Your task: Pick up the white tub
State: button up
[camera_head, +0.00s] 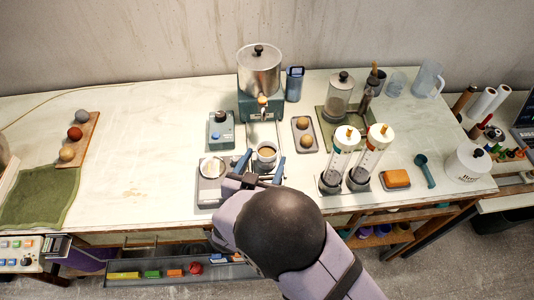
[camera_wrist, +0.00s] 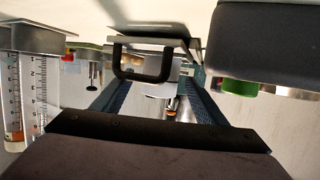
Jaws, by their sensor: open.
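The white tub (camera_head: 467,163) stands upright near the right end of the table in the head view, with a black knob on its lid and dark lettering on its side. My gripper (camera_head: 264,163) is far to its left, low over the front middle of the table. In the wrist view the fingers (camera_wrist: 150,95) flank a black handle (camera_wrist: 143,62) on a pale metal-looking body. I cannot tell whether they touch it. The tub is not identifiable in the wrist view.
Two clear cylinders with white tops (camera_head: 375,148), an orange block (camera_head: 396,179) and a teal scoop (camera_head: 425,170) stand between my gripper and the tub. The left middle of the table is clear.

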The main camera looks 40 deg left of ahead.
aim_at(264, 160)
jog(key=shift+p+x, duration=0.45)
jog(key=shift+x, duration=1.2)
jog(key=shift+c, duration=0.5)
jog(key=shift+r, duration=0.1)
jog(key=c, duration=1.2)
jog(key=shift+r, duration=0.1)
jog(key=shift+c, duration=0.2)
notch_tip(264, 160, up, 10)
jog(key=b, duration=0.2)
